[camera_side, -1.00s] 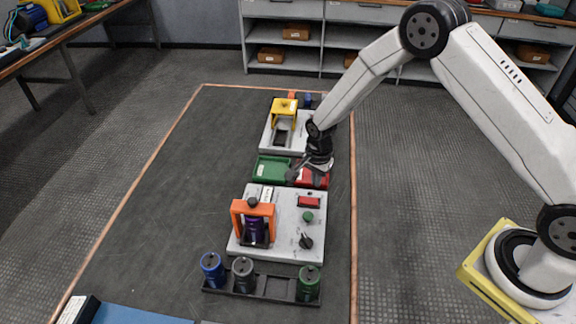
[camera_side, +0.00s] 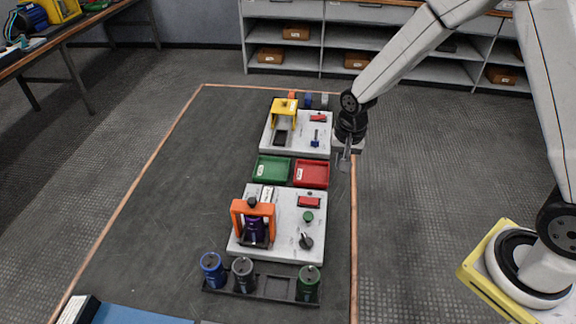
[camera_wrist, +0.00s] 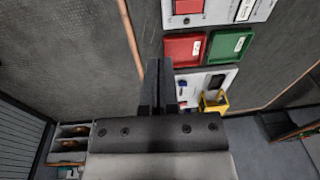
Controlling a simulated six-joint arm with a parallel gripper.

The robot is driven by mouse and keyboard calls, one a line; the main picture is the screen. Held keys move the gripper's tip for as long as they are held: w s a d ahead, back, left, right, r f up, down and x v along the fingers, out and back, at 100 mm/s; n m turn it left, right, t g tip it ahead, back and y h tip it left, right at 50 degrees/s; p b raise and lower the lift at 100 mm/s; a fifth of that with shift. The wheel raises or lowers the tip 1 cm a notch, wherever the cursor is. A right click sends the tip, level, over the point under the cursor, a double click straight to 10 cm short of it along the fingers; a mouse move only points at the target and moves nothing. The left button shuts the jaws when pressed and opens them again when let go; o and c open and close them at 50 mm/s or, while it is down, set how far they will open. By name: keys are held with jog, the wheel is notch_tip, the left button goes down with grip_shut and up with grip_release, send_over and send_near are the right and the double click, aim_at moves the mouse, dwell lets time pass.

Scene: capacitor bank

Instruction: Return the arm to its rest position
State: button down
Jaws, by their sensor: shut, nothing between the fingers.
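My gripper (camera_side: 344,161) is shut and empty. In the side view it hangs over the right edge of the dark mat, to the right of the red tray (camera_side: 311,174) and clear of it. In the wrist view its closed fingers (camera_wrist: 157,84) point up the picture, beside the red tray (camera_wrist: 184,49) and the lower panel with the yellow clamp (camera_wrist: 213,101).
A green tray (camera_side: 272,169) adjoins the red one. The near panel (camera_side: 282,241) has an orange clamp (camera_side: 253,214) around a purple capacitor (camera_side: 254,229). A rack (camera_side: 273,286) holds blue, grey and green capacitors. The floor right of the mat (camera_side: 420,210) is free.

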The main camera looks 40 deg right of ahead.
jog(key=s+d+r+n+t, duration=0.1)
jog(key=s+r+n, duration=0.6)
jog(key=s, duration=0.6)
jog(key=shift+d+n, duration=0.2)
jog(key=shift+n, duration=0.5)
jog(key=shift+w, duration=0.2)
jog(key=n+g, duration=0.2)
jog(key=n, duration=0.1)
send_over(316, 201)
notch_tip(316, 201, down, 16)
jog(key=shift+f, duration=3.25)
